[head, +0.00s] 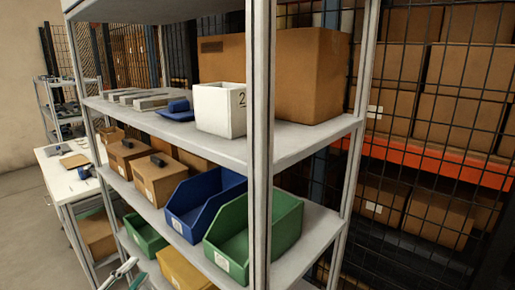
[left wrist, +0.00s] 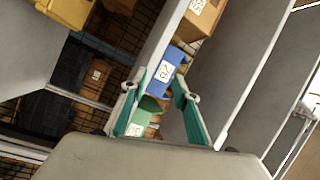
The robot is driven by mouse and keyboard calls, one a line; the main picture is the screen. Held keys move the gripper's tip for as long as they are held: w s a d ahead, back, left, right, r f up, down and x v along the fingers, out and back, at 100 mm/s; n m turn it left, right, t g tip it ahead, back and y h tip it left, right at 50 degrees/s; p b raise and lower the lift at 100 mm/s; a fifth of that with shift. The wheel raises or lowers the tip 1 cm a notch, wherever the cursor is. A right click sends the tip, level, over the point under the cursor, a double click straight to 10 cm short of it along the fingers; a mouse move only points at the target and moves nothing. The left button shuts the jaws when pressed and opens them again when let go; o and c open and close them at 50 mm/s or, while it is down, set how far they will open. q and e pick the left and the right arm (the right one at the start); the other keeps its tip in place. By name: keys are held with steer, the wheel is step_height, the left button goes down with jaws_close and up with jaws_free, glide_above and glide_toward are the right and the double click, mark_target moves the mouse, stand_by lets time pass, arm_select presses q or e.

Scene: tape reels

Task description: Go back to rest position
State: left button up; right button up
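My left gripper (head: 128,272) shows at the bottom left edge of the head view, in front of the shelf rack and apart from it. In the left wrist view the gripper (left wrist: 158,92) has its two teal fingers spread apart with nothing between them. Through the gap, the blue bin (left wrist: 167,70) and a green bin (left wrist: 146,112) show behind on the rack. My right gripper is in neither view.
A grey shelf rack (head: 262,150) fills the middle, holding a white box (head: 220,110), a blue bin (head: 205,200), a green bin (head: 255,230) and cardboard boxes. A white table (head: 70,180) stands at left. Bare floor (head: 25,240) lies at far left. Wire mesh is behind.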

arm_select(q)
steer(key=s+d+f+n+g+y, duration=0.1)
steer(key=s+d+f+n+g, duration=0.1)
steer(key=s+f, duration=0.5)
steer(key=s+d+f+n+g+y, duration=0.1)
steer(key=s+d+f+n, duration=0.4)
steer(key=f, duration=0.6)
steer(key=s+d+f+n+g+y, duration=0.1)
steer(key=s+d+f+n+g, duration=0.3)
steer(key=s+f, duration=0.5)
steer(key=s+n, duration=0.1)
steer(key=n, duration=0.1)
steer(key=shift+d+n+y, duration=0.25)
steer(key=shift+n+y, duration=0.15)
steer(key=shift+w, duration=0.1)
